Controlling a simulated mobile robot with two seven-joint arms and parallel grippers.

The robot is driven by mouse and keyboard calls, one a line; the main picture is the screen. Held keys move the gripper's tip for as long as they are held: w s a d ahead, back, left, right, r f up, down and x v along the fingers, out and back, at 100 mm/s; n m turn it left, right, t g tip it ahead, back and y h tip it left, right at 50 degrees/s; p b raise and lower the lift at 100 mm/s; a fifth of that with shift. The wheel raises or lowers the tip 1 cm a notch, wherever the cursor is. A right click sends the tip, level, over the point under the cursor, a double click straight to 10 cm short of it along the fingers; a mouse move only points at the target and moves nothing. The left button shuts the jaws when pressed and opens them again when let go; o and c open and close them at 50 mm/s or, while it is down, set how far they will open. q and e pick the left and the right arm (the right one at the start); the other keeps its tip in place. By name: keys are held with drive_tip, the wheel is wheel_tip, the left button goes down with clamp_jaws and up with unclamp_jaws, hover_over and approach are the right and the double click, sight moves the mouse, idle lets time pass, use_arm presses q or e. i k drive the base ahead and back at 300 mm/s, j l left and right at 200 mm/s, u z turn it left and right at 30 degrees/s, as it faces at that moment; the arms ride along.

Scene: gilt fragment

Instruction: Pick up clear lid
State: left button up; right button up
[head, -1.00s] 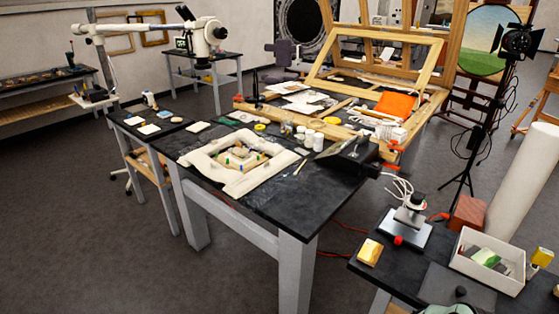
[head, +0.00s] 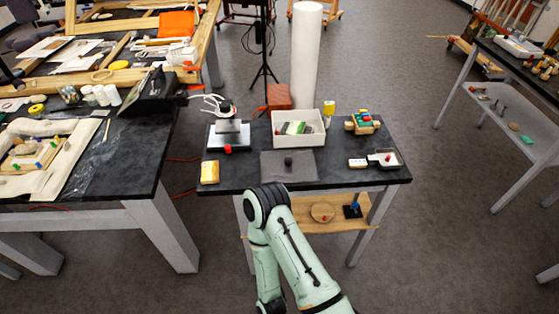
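I cannot make out the clear lid for sure. A small pale, see-through-looking piece with a red spot (head: 386,158) lies at the right front of the small black table (head: 225,179); it is too small to tell whether it is the lid. A little white block with coloured dots (head: 357,162) is just left of it. One of my arms reaches up from the bottom, its bent elbow in front of the table's front edge. Neither gripper is in view.
A white open box (head: 277,131) with green and white items, a microscope-like stand (head: 222,140), a yellow block (head: 209,172) and a wooden rack with coloured pieces (head: 362,122) stand on the small table. A white column (head: 304,60) rises behind.

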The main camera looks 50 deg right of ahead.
sight(286, 167)
drive_tip(key=z, duration=1.9)
drive_tip(key=i+l, duration=0.25)
drive_tip(key=l, duration=0.15)
drive_tip(key=i+l+u, duration=0.15)
drive_tip(key=l, duration=0.15)
drive_tip(key=i+l+u, duration=0.15)
drive_tip(key=l, duration=0.15)
drive_tip(key=l+u, duration=0.15)
drive_tip(key=l, duration=0.15)
